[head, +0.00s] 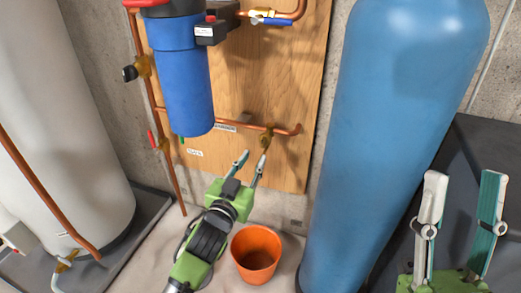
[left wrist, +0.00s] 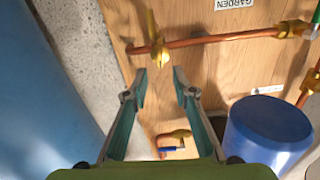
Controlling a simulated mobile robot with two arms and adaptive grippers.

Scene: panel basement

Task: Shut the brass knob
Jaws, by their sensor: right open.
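The brass knob (head: 265,139) is a small brass fitting near the right end of a horizontal copper pipe, low on the wooden board. In the left wrist view the brass fitting (left wrist: 158,52) lies just beyond the fingertips, with a narrow brass part standing out from it. My left gripper (head: 251,162) is open and empty, just below the knob in the head view. In the left wrist view the left gripper (left wrist: 159,74) has clear space between its fingers, and no contact with the brass shows. My right gripper (head: 465,178) is open and empty at the lower right.
A tall blue tank (head: 395,110) stands right of the board. A blue filter housing (head: 187,85) hangs above left. An orange bucket (head: 257,255) stands on the floor beside my left arm. A white tank (head: 60,130) is at far left. A GARDEN label (left wrist: 234,3) is near the pipe.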

